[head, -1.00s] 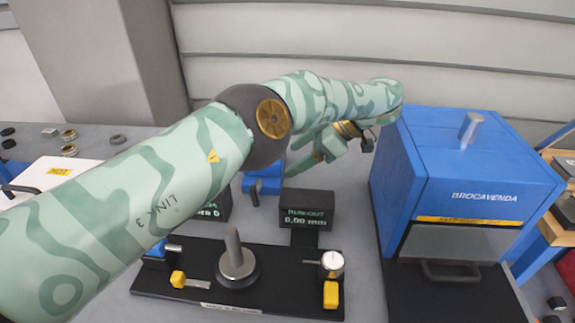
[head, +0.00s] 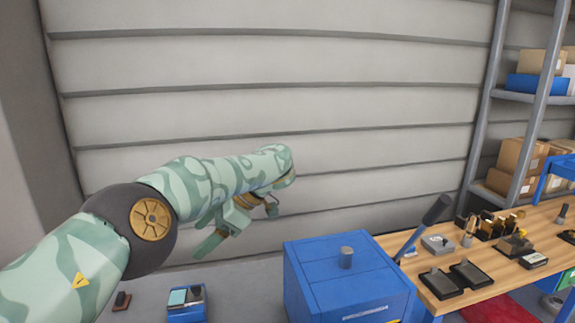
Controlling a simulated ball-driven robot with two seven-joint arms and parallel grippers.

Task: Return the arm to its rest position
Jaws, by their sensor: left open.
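My left arm comes in from the left edge, bent at a dark elbow joint, with its forearm reaching right in front of the grey wall. My left gripper (head: 228,230) hangs below the end of the forearm. It is open, with nothing seen between its fingers. It is up and left of the blue box-shaped machine (head: 345,278) and apart from it in the picture. My right arm and gripper are not in view.
A small blue stand (head: 187,308) is on the grey bench at the bottom. A wooden table (head: 470,250) with several small parts and a dark-handled lever (head: 424,226) stands right of the blue machine. Shelves (head: 535,110) with boxes stand far right.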

